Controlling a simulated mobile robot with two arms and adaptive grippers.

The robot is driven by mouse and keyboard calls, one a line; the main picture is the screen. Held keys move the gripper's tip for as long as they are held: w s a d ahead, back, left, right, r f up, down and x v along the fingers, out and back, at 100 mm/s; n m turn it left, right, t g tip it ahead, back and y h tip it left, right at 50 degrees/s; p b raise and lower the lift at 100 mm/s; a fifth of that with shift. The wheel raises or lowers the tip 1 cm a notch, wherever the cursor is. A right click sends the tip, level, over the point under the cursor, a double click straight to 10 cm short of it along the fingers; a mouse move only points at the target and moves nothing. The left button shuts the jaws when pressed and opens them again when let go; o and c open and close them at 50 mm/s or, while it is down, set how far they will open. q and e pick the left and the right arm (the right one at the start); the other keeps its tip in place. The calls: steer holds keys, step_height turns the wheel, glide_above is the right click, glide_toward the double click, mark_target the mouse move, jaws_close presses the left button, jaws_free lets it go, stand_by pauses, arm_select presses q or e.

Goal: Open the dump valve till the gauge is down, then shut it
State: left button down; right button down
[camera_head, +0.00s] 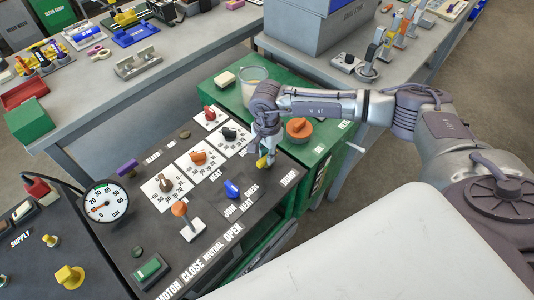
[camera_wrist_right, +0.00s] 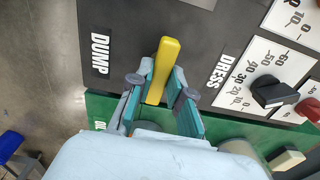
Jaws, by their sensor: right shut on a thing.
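The dump valve's yellow handle (camera_head: 263,161) is at the right end of the dark control panel, near the DUMP label. My right gripper (camera_head: 270,150) comes down over it and is shut on it. In the right wrist view the teal fingers (camera_wrist_right: 160,88) lie on both sides of the yellow handle (camera_wrist_right: 164,62), which sticks out past them. The round white pressure gauge (camera_head: 107,201) stands at the panel's left. Its needle appears to point to the lower left, but the exact reading is too small to tell. My left gripper is out of view.
An orange-topped lever (camera_head: 180,209) stands on the panel. Grey benches with tools lie behind.

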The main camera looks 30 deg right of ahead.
steer(key=m+b, duration=0.2)
steer(key=m, duration=0.1)
steer(key=shift+f+m, duration=0.1)
steer(key=shift+m, duration=0.2)
steer(key=m+b, duration=0.2)
steer(key=m, duration=0.2)
steer(key=shift+m, duration=0.3)
steer(key=m+b, duration=0.2)
steer(key=m, duration=0.2)
steer(key=shift+m, duration=0.3)
steer(key=shift+w+r+m+b, duration=0.15)
steer(key=shift+m+b, duration=0.15)
steer(key=shift+m, duration=0.7)
steer(key=shift+s+r+m+b, duration=0.1)
steer(key=shift+m+b, duration=0.15)
steer(key=shift+m, duration=0.75)
steer(key=c, duration=1.1)
jaws_free()
step_height(320, 180, up, 12)
steer(key=shift+f, duration=0.1)
